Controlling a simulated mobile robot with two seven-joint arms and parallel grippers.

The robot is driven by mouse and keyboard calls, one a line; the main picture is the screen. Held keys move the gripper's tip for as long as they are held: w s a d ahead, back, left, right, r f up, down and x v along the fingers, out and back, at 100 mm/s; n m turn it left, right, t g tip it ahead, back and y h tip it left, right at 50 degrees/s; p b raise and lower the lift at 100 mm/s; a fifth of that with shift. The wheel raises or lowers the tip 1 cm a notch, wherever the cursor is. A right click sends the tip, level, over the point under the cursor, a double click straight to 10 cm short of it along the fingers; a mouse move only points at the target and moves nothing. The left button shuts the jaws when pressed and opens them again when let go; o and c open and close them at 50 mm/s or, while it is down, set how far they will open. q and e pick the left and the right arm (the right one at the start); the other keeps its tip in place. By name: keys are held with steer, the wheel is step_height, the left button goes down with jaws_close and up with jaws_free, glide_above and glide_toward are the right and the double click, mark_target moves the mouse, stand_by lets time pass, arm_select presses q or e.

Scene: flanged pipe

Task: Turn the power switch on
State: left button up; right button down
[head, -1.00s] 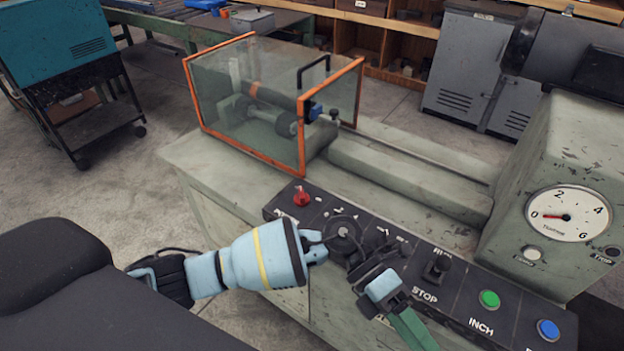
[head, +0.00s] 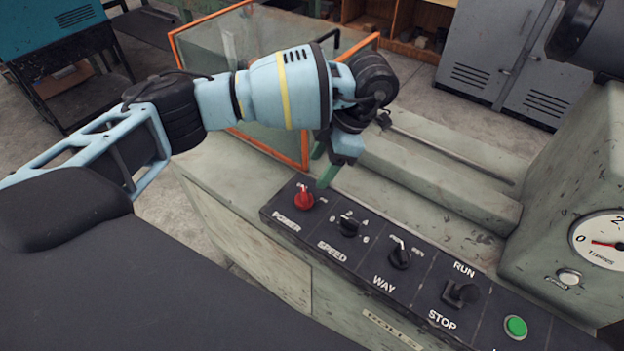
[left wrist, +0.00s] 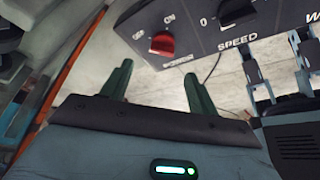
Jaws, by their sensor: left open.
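The red power switch (head: 304,197) is a knob at the left end of the black control panel (head: 283,211), above the label POWER. In the left wrist view the red knob (left wrist: 162,43) sits between the marks OFF and ON. I cannot clearly read which mark it points at. My left gripper (head: 325,175) hangs just behind and above the knob, pointing down. Its two green fingers (left wrist: 157,85) are apart and empty, not touching the knob.
Right of the switch are the SPEED knob (head: 348,227), WAY knob (head: 399,255), RUN/STOP lever (head: 460,293) and green button (head: 515,327). A clear guard box with orange edges (head: 304,147) stands behind my left gripper. A dial (head: 605,240) is at the right.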

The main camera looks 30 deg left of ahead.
mark_target(304, 193)
arm_select(q)
steer(key=x, duration=0.6)
steer(key=shift+s+b, duration=0.3)
steer(key=shift+b, duration=0.1)
steer(key=shift+s+a+f, duration=0.1)
steer(key=shift+f, duration=0.25)
steer(key=shift+a+f, duration=0.2)
steer(key=shift+f, duration=0.3)
arm_select(e)
steer(key=shift+s+a+f, duration=0.1)
steer(key=shift+s+f, duration=0.55)
steer(key=shift+s, duration=0.2)
arm_select(q)
steer(key=c, duration=1)
arm_select(e)
steer(key=shift+s+f+g, duration=0.1)
steer(key=shift+s+g, duration=0.2)
steer(key=shift+s, duration=0.2)
